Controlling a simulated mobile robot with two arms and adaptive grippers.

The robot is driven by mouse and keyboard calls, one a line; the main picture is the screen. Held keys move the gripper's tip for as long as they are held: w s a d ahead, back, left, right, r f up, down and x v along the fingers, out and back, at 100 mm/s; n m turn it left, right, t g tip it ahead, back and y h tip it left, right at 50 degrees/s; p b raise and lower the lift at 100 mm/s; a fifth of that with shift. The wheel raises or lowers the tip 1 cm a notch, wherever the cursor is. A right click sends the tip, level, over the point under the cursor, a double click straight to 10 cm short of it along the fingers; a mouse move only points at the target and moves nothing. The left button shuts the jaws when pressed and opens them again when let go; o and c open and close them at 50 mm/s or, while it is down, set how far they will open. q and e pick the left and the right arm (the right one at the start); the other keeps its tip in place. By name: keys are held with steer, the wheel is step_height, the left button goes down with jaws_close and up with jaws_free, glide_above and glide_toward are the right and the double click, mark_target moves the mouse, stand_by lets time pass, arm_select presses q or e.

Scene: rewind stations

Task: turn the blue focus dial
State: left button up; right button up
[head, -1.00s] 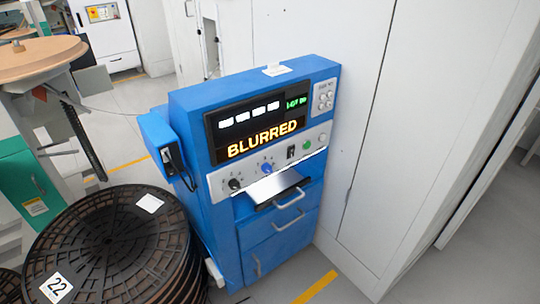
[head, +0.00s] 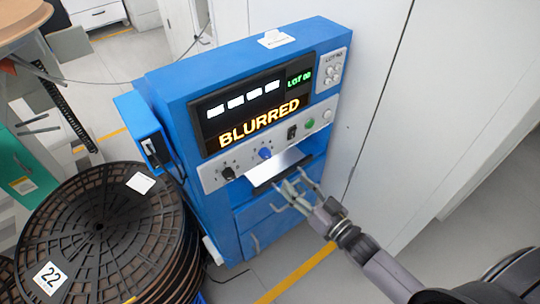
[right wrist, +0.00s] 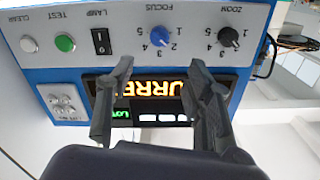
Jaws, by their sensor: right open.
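The blue focus dial (head: 265,153) is on the light control panel of the blue machine (head: 217,71), under its display. The display (head: 258,104) reads "BLURRED". In the right wrist view, which is upside down, the blue focus dial (right wrist: 158,36) sits under the label "FOCUS" among printed numbers. My right gripper (head: 297,190) is open and empty, in front of the machine, below and right of the dial. In the right wrist view my right gripper's fingers (right wrist: 160,67) are apart, with the dial beyond the gap between their tips. My left gripper is not in view.
A black zoom knob (head: 228,174), a lamp switch (head: 292,132) and a green test button (head: 309,124) share the panel. A bright shelf (head: 272,168) juts out below. Stacked black reels (head: 100,225) stand at left. A white wall (head: 385,130) is at right.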

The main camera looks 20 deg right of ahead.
mark_target(269, 157)
steer(key=x, duration=1.1)
steer(key=shift+w+f+p, duration=0.1)
steer(key=shift+w+p, duration=0.25)
steer(key=shift+w, duration=0.05)
steer(key=shift+w+a, duration=0.25)
steer(key=shift+w, duration=0.2)
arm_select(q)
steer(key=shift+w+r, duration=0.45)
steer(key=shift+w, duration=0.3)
arm_select(e)
steer(key=shift+c, duration=0.5)
jaws_close()
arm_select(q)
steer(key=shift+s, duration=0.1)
